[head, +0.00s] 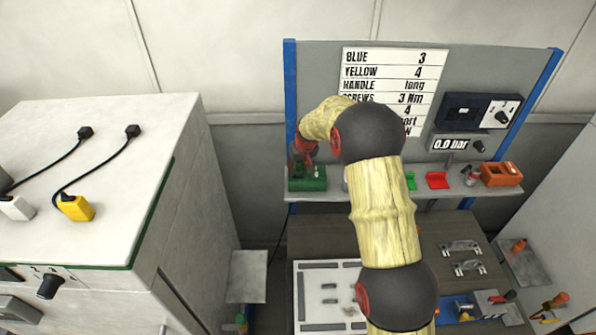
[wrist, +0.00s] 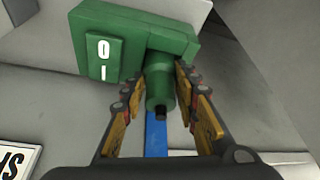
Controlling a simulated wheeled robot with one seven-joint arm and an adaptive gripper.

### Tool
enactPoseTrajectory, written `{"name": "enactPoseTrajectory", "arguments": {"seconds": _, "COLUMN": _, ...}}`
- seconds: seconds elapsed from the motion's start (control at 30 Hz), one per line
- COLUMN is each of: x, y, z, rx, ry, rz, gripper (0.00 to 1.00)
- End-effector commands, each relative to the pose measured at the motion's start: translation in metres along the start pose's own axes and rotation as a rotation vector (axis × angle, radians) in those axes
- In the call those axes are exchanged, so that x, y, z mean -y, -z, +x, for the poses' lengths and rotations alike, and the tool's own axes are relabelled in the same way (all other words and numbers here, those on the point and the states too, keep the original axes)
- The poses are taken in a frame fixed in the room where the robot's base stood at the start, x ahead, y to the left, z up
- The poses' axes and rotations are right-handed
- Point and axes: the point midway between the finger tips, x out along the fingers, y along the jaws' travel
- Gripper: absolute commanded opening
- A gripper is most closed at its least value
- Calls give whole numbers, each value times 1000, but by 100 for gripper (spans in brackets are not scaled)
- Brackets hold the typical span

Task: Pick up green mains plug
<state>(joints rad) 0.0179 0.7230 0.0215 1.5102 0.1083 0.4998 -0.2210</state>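The green mains plug (wrist: 161,88) shows in the wrist view as a short green cylinder with a dark end, up against a green switch box (wrist: 103,45) marked 0 and I. In the head view the green box (head: 308,182) is at the left end of the shelf; the plug cannot be told apart there. My gripper (wrist: 161,80) is open, with one finger on each side of the plug. The fingertips are close to its sides; whether they touch cannot be told. In the head view my gripper (head: 303,152) is just above the box, partly hidden by my arm.
The shelf (head: 330,190) also holds a red holder (head: 437,180) and an orange box (head: 501,174). A white cabinet (head: 90,190) with a yellow plug (head: 76,208) on top stands at the left. A workbench (head: 440,228) with metal parts is below.

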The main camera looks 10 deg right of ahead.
Motion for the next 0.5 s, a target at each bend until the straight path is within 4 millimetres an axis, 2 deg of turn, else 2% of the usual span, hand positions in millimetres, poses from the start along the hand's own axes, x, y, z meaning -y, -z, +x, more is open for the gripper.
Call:
{"name": "enactPoseTrajectory", "arguments": {"seconds": 0.4, "x": 0, "y": 0, "z": 0, "rx": 0, "ry": 0, "rz": 0, "gripper": 3}}
{"name": "enactPoseTrajectory", "arguments": {"seconds": 0.5, "x": 0, "y": 0, "z": 0, "rx": 0, "ry": 0, "rz": 0, "gripper": 3}}
